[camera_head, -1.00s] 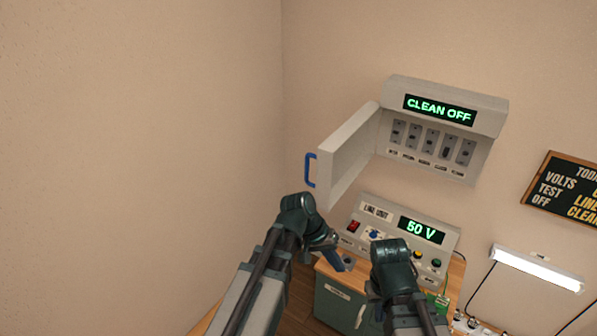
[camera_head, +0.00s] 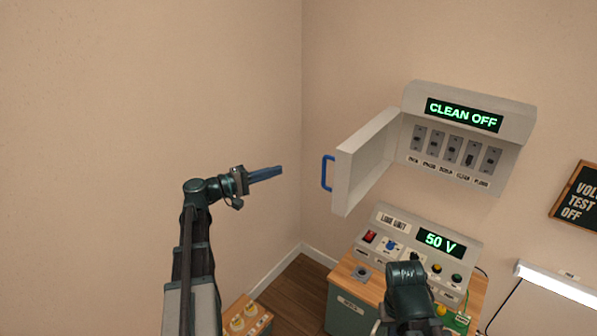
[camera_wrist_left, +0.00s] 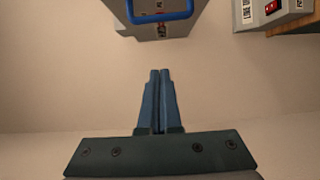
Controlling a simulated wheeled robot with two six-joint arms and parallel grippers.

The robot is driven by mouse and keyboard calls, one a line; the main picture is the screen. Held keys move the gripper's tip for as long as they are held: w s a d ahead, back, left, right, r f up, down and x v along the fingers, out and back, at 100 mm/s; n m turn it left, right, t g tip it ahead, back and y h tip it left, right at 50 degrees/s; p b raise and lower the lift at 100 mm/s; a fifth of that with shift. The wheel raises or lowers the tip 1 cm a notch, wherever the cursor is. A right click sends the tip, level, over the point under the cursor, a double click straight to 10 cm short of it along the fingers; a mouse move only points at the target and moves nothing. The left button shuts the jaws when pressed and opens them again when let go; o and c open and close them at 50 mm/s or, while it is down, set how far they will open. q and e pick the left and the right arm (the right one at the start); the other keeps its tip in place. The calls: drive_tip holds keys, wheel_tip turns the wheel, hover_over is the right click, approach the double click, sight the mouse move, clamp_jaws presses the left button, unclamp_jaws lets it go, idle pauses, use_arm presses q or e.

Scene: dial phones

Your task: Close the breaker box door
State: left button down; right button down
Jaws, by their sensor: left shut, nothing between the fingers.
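The breaker box (camera_head: 468,115) hangs on the back wall with a lit "CLEAN OFF" display and a row of switches. Its door (camera_head: 366,163) stands open to the left, with a blue handle (camera_head: 327,173) on its outer face. My left gripper (camera_head: 280,170) is shut and empty, left of the handle and apart from it. In the left wrist view the shut blue fingers (camera_wrist_left: 159,73) point toward the door's blue handle (camera_wrist_left: 160,16) at the top edge. My right arm shows at the bottom right; its fingertips are hidden.
A line unit (camera_head: 420,248) showing "50 V" sits on a wooden-topped cabinet (camera_head: 345,309) below the box. A small bench with pale knobs (camera_head: 243,318) is at the bottom. A sign (camera_head: 578,208) and a lamp (camera_head: 556,284) are at right.

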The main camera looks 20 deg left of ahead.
use_arm(q)
drive_tip(key=w+d, duration=0.5)
drive_tip(key=d, duration=0.5)
drive_tip(key=shift+w, duration=0.25)
drive_tip(key=shift+f, duration=0.1)
